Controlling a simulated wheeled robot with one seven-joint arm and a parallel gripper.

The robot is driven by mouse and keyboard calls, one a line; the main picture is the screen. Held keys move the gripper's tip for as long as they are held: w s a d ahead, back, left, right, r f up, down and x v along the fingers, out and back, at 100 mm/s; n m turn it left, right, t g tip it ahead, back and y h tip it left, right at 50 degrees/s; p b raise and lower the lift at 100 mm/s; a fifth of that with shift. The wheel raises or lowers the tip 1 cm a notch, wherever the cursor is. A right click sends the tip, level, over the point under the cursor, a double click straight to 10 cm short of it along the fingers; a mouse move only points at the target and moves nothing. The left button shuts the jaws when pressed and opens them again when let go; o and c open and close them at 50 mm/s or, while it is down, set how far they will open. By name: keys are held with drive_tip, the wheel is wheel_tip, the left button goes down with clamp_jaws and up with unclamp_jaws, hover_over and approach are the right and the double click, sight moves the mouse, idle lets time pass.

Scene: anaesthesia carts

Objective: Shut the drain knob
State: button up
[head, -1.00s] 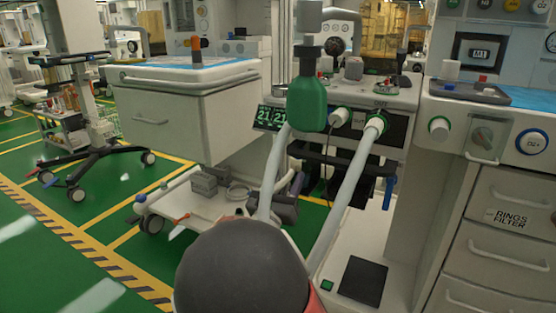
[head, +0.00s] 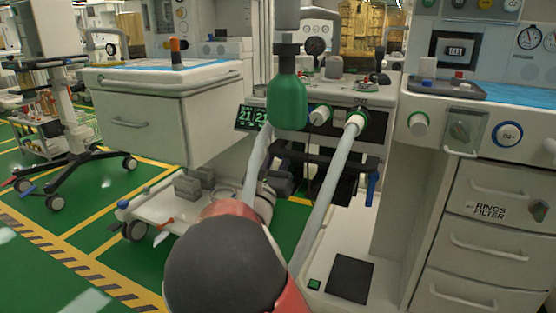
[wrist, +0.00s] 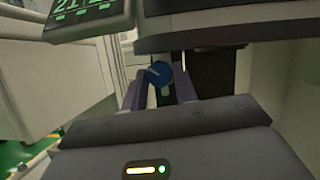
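A blue round knob (wrist: 159,73), taken to be the drain knob, shows in the wrist view under the dark underside of the cart. A small pale mark is on its face. My gripper (wrist: 161,80) is open, with one purple-grey finger on each side of the knob. I cannot tell whether the fingertips touch it or how far past it they reach. In the head view, the knob is hidden, and my gripper (head: 281,186) shows only partly behind my arm, below the green canister.
A green canister (head: 287,103) hangs above, beside a monitor reading 21 (head: 252,118). Two pale hoses run down from the cart; the right hose (head: 328,195) is close to my arm. A blue handle (head: 372,188) hangs right. A drawer cabinet (head: 487,235) stands further right.

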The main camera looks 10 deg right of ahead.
drive_tip(key=c, duration=0.4)
drive_tip(key=shift+o, duration=0.2)
drive_tip(key=shift+m, duration=0.3)
drive_tip(key=shift+w+a+m+g+h+b, duration=0.15)
drive_tip(key=shift+m+g+h, duration=0.35)
drive_tip(key=shift+m, duration=0.8)
drive_tip(key=shift+s+m+g+h+b, duration=0.1)
drive_tip(key=shift+m+g+h+b, duration=0.2)
drive_tip(key=shift+m+h, duration=0.7)
drive_tip(key=shift+w+a+m+g+h+b, duration=0.15)
drive_tip(key=shift+m+g, duration=0.35)
drive_tip(key=shift+m, duration=1.1)
drive_tip(key=shift+d, duration=0.1)
drive_tip(key=o, duration=1)
drive_tip(key=shift+c, duration=0.2)
drive_tip(key=shift+s, duration=0.1)
